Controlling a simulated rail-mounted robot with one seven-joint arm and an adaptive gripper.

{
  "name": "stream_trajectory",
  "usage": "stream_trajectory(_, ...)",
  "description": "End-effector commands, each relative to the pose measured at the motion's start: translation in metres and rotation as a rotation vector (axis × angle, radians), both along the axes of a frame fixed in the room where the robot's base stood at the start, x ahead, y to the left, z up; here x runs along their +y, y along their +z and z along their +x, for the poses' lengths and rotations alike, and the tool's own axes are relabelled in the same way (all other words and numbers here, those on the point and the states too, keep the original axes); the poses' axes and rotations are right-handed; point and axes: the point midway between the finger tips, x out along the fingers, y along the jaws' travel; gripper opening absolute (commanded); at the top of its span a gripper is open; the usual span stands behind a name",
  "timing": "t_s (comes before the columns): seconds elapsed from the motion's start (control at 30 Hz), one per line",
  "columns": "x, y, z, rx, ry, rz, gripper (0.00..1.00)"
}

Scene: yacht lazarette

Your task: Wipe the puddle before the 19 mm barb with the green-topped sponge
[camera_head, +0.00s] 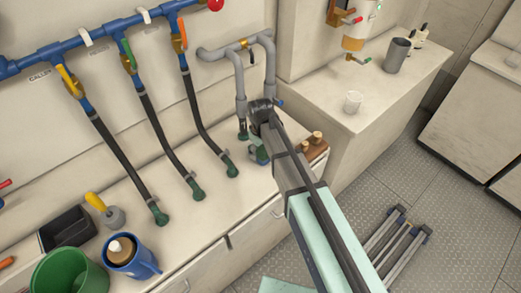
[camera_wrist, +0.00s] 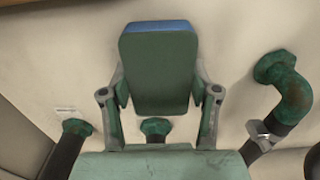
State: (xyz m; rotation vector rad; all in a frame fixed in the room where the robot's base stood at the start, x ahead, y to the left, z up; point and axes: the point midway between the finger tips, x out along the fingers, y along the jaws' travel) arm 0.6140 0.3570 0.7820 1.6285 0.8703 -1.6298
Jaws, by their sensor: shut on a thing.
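My gripper (camera_wrist: 160,92) is shut on a block with a green face and a blue far edge, the green-topped sponge (camera_wrist: 158,70). In the head view my gripper (camera_head: 257,142) is over the counter at the foot of the grey pipes, partly hidden by my arm. Green barb fittings stand along the counter: one at the left (camera_head: 160,217), a middle one (camera_head: 197,193) and a right one (camera_head: 232,170). The wrist view shows a fitting at left (camera_wrist: 77,127) and another behind the gripper (camera_wrist: 156,127). I cannot read the barb sizes. No puddle can be made out.
Black hoses (camera_head: 125,155) drop from a blue pipe (camera_head: 80,43) to the fittings. A green elbow pipe (camera_wrist: 288,95) is right of the sponge. A green bucket (camera_head: 68,272), blue jug (camera_head: 130,258) and black tray (camera_head: 68,230) fill the left end. A wooden block (camera_head: 315,150) is close by.

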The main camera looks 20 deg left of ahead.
Motion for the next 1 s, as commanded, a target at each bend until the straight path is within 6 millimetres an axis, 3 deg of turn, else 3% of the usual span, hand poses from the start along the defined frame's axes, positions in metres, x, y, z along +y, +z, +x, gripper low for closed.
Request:
stream_trajectory(0.1, -0.001, 0.022, 0.001, -0.002, -0.002, 0.002, 0.33)
stream_trajectory(0.7, -0.007, 0.074, 0.004, -0.001, -0.012, 0.0, 0.33)
stream_trajectory(1.0, -0.008, 0.081, 0.005, 0.0, -0.013, 0.0, 0.33)
